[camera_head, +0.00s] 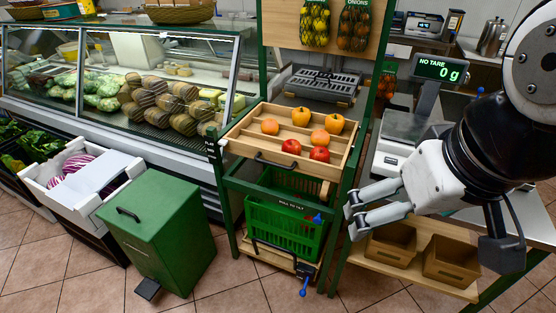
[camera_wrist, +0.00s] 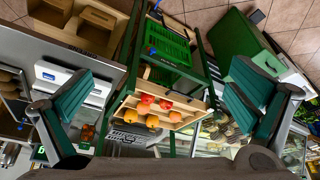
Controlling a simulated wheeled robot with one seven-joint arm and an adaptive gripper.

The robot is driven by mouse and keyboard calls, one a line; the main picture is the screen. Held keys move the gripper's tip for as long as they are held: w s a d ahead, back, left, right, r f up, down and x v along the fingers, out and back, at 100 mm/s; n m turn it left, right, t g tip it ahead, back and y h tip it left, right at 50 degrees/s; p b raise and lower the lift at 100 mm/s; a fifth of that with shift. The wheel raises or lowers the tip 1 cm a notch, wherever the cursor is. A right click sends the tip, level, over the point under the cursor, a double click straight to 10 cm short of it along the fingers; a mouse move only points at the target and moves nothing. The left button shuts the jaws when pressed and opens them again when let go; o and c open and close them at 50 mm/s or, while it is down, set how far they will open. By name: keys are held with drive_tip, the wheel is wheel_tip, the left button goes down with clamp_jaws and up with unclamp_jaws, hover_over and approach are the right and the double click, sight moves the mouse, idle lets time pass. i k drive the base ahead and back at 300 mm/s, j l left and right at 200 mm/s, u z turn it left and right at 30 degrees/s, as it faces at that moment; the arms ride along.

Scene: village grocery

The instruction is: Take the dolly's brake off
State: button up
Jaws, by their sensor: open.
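The dolly (camera_head: 262,256) is a low wooden platform on the floor under the stand, below a green crate (camera_head: 285,230). A blue lever (camera_head: 304,287) sticks out at its front right corner, apparently its brake; its exact setting is too small to tell. A second small blue part (camera_head: 317,218) with a red bit sits by the crate's right side. My gripper (camera_head: 352,215) is open and empty, right of the stand, above and apart from the blue lever. In the wrist view its two fingers are spread wide, with the green crate (camera_wrist: 168,42) between and beyond them.
A wooden tray (camera_head: 255,157) with peppers and tomatoes juts out above the crate. A green bin (camera_head: 160,235) with a pedal stands left. A table with cardboard boxes (camera_head: 450,262) on its shelf is right. Tiled floor in front is free.

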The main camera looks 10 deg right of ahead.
sight(302, 293)
drive_tip(key=l+u, duration=0.45)
drive_tip(key=l, duration=0.5)
drive_tip(key=j+z, duration=0.45)
drive_tip(key=j, duration=0.5)
drive_tip(key=k+j+z, duration=0.1)
drive_tip(key=j+z, duration=0.35)
drive_tip(key=j, duration=0.5)
drive_tip(key=k+j, duration=0.1)
drive_tip(key=j, duration=0.6)
drive_tip(key=k+j, duration=0.15)
drive_tip(key=j, duration=0.2)
drive_tip(key=z, duration=0.05)
